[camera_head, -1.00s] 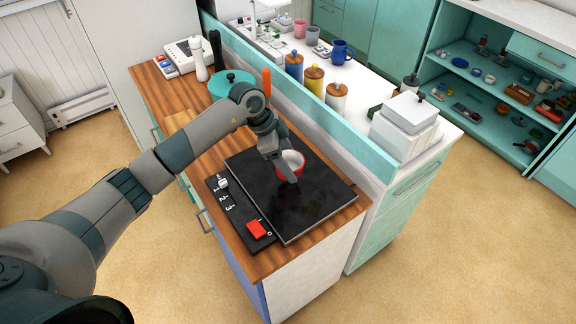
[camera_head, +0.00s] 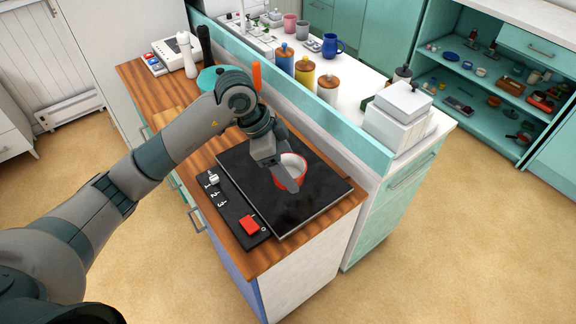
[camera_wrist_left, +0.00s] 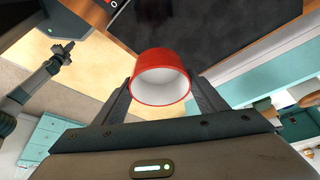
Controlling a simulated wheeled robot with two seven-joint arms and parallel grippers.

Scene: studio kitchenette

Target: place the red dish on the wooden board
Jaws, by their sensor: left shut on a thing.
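The red dish (camera_head: 290,172), white inside, is held over the black hotplate (camera_head: 318,190) in the head view. My left gripper (camera_head: 287,172) is shut on it. In the wrist view the red dish (camera_wrist_left: 162,78) sits between the two fingers of my left gripper (camera_wrist_left: 160,95), its open side towards the camera. I cannot tell how far it is above the hotplate. A paler wooden patch (camera_head: 164,118), perhaps the wooden board, shows on the counter behind my left arm, which hides part of it. A gripper, likely my right one (camera_wrist_left: 62,56), shows small at the wrist view's left.
A control strip with a red switch (camera_head: 250,224) borders the hotplate. A teal pot (camera_head: 208,78), a pepper mill (camera_head: 205,45) and a white device (camera_head: 168,55) stand farther back. A raised teal partition (camera_head: 300,90) runs along the counter's right side.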

